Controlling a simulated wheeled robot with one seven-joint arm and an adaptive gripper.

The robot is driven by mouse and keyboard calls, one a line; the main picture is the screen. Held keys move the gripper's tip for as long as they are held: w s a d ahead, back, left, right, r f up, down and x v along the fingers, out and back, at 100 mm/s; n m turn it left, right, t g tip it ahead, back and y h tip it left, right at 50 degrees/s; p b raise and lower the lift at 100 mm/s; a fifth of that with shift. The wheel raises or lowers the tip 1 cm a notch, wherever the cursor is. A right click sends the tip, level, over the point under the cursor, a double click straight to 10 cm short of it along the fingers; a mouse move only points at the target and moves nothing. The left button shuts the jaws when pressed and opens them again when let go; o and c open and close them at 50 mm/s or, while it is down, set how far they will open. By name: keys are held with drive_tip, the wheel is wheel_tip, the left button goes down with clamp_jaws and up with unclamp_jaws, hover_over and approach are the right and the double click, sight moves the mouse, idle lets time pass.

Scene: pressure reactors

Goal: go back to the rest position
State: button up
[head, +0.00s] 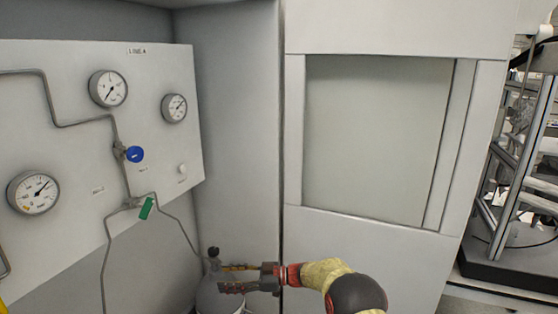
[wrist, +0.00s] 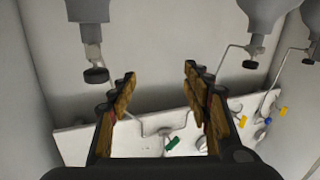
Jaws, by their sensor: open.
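My gripper (head: 232,278) is at the lower middle of the head view, in front of a grey gas cylinder (head: 212,296) with a black knob (head: 213,252) on top. In the wrist view my gripper (wrist: 158,82) has its two fingers wide apart with nothing between them. I cannot tell from the head view whether the gripper touches the cylinder. Part of the cylinder is hidden behind the gripper.
A panel (head: 75,180) with round gauges, pipes, a blue knob (head: 135,154) and a green handle (head: 147,208) is at left. A grey cabinet with a window (head: 375,140) stands at right. Several cylinders with black knobs (wrist: 96,75) show in the wrist view.

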drive_tip(key=w+d+f+m+t+h, duration=0.6)
drive_tip(key=w+d+f+t+h, duration=0.25)
drive_tip(key=w, duration=0.25)
drive_tip(key=s+d+r+m+h, duration=0.2)
drive_tip(key=s+d+m+h, duration=0.15)
drive_tip(key=d, duration=0.55)
drive_tip(key=s+d+r+m+h, duration=0.2)
drive_tip(key=s+d+h, duration=0.15)
drive_tip(key=d, duration=0.55)
drive_tip(key=s+d+r+m+g+h, duration=0.1)
drive_tip(key=s+d+r+g, duration=0.15)
drive_tip(key=s, duration=0.55)
drive_tip(key=s+d+r+m+g+h, duration=0.1)
drive_tip(key=s+d+r+m, duration=0.2)
drive_tip(key=s, duration=0.5)
drive_tip(key=s+d+r+g+h, duration=0.1)
drive_tip(key=s+d+r+h, duration=0.15)
drive_tip(key=s+d, duration=0.35)
drive_tip(key=s+a+r+m+g+y, duration=0.1)
drive_tip(key=s+r, duration=0.3)
drive_tip(key=s, duration=0.8)
drive_tip(key=s+a+r+m+g+y, duration=0.1)
drive_tip(key=s+a+r+m+y, duration=0.15)
drive_tip(key=s, duration=0.95)
wheel_tip(320, 180, up, 7)
drive_tip(key=s+d+t, duration=0.1)
drive_tip(key=s+t, duration=0.2)
drive_tip(key=shift+d+f+h, duration=0.2)
drive_tip(key=shift+d+h, duration=0.05)
drive_tip(key=shift+h, duration=0.1)
